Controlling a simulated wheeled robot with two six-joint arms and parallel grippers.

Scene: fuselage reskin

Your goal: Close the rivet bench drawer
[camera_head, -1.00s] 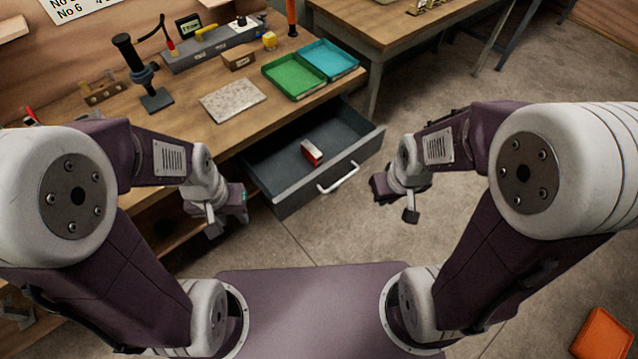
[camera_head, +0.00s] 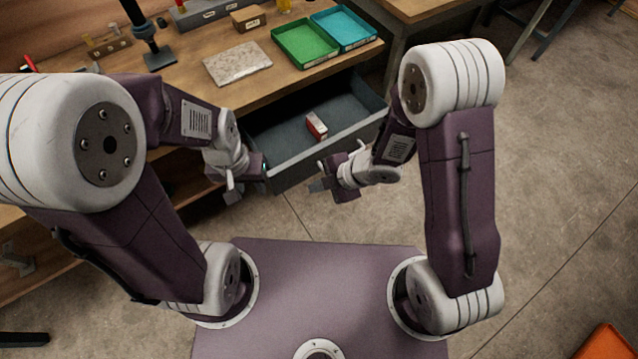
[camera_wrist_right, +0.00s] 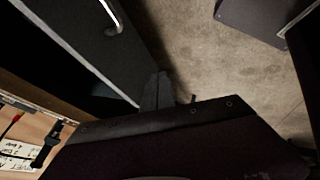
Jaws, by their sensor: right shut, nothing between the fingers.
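The grey rivet bench drawer (camera_head: 290,174) stands pulled out from under the wooden bench, with a red and white box (camera_head: 317,126) inside. In the right wrist view the dark drawer front (camera_wrist_right: 95,48) fills the upper left, with its pale handle (camera_wrist_right: 111,15) at the top.
The wooden bench (camera_head: 200,100) holds a green tray (camera_head: 306,44), a blue tray (camera_head: 343,28), a speckled plate (camera_head: 237,64) and a small cardboard box (camera_head: 248,18). A second table (camera_head: 415,10) stands at the back right.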

